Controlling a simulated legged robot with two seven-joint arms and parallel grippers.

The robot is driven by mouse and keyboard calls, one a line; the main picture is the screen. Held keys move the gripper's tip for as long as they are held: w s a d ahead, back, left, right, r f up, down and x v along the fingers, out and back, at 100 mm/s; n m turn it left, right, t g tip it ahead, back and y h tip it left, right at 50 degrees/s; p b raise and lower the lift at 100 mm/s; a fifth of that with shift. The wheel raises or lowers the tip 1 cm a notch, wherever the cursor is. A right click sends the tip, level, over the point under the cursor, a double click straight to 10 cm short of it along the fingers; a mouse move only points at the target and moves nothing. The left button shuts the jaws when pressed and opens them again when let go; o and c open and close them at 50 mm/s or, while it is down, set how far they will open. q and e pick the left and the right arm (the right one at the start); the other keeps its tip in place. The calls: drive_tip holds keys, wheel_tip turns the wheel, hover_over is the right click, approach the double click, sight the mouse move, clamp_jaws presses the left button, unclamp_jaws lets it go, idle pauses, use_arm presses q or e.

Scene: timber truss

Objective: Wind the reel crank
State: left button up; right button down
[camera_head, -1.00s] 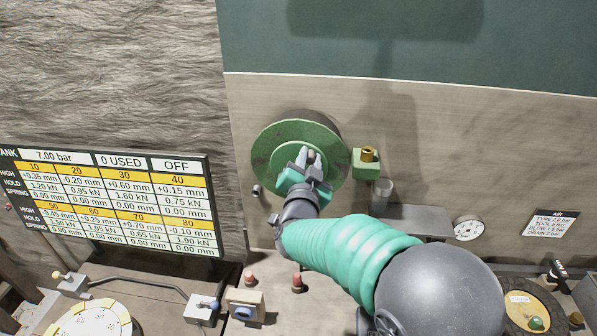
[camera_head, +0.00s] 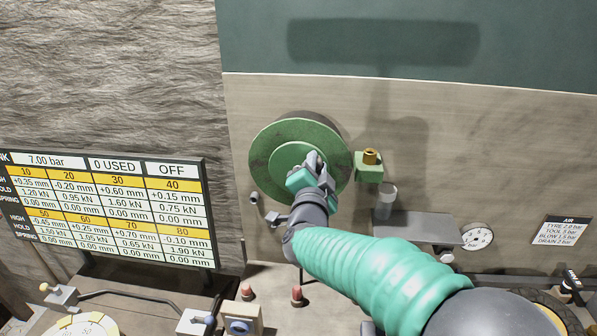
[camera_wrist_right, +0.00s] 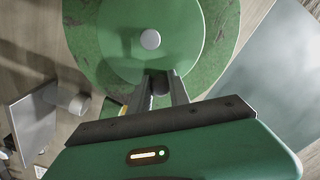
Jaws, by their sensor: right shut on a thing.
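The green reel (camera_head: 275,150) is mounted on the wall panel in the middle of the head view. In the right wrist view the reel (camera_wrist_right: 218,25) fills the top, with a pale round hub (camera_wrist_right: 150,39) at its centre. My right gripper (camera_head: 315,162) is in front of the reel's lower right part. In the right wrist view its two fingers (camera_wrist_right: 161,84) are shut on a dark rounded crank handle (camera_wrist_right: 160,88) just off the hub. The fingers hide most of the handle and the crank arm. My left gripper is not in view.
A green block with a brass fitting (camera_head: 370,158) sits right of the reel, close to my right gripper. A readout board (camera_head: 105,210) stands left.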

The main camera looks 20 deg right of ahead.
drive_tip(key=m+b, duration=0.1)
drive_tip(key=b, duration=0.1)
drive_tip(key=f+m+b, duration=0.1)
drive_tip(key=b, duration=0.1)
drive_tip(key=f+m+b, duration=0.1)
drive_tip(key=m, duration=0.1)
drive_tip(key=shift+s+d+b, duration=0.25)
drive_tip(key=shift+d+b, duration=0.1)
drive_tip(key=shift+b, duration=0.05)
wheel_tip(320, 180, down, 2)
drive_tip(key=m+b, duration=0.4)
drive_tip(key=b, duration=0.2)
drive_tip(key=shift+d+f+m+b, duration=0.1)
drive_tip(key=shift+m+b, duration=0.3)
